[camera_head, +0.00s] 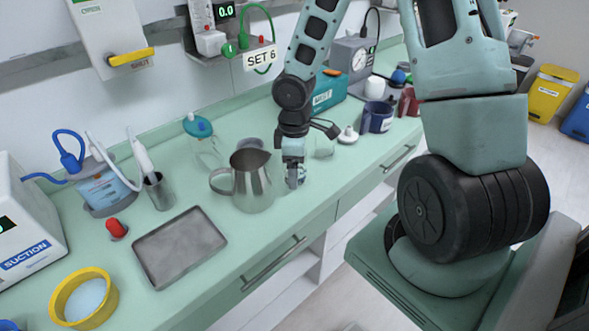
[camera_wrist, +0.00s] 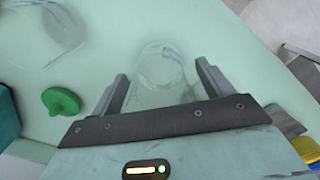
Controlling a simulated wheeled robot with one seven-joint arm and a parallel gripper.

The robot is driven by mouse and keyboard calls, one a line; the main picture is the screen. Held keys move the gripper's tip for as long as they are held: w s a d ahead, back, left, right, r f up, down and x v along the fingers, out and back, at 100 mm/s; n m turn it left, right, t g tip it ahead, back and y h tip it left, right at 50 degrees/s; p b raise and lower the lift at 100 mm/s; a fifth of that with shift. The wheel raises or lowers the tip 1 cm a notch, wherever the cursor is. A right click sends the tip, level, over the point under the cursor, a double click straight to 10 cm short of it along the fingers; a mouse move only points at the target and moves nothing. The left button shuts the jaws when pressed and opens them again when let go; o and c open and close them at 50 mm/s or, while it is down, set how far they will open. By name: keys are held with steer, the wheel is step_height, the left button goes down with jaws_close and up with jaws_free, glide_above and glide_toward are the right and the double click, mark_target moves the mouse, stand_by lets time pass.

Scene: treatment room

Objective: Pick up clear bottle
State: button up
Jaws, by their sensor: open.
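The clear bottle (camera_wrist: 163,68) shows in the wrist view as a see-through round shape on the pale green counter. It lies between and partly beyond the two fingers of my gripper (camera_wrist: 162,85), which are open with one on each side. No grip on it shows. Its near part is hidden by the gripper body. In the head view my gripper (camera_head: 294,178) points down at the counter, just right of a metal jug (camera_head: 254,184). The bottle is too faint to make out there.
A clear container with a blue lid (camera_head: 198,127) stands behind the jug. A metal tray (camera_head: 180,246) and yellow bowl (camera_head: 71,296) are to the left. A blue mug (camera_head: 378,120) stands to the right. A green object (camera_wrist: 60,101) is left of my gripper.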

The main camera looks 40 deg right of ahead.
steer(key=c, duration=1.1)
steer(key=shift+c, duration=0.2)
steer(key=shift+r, duration=0.15)
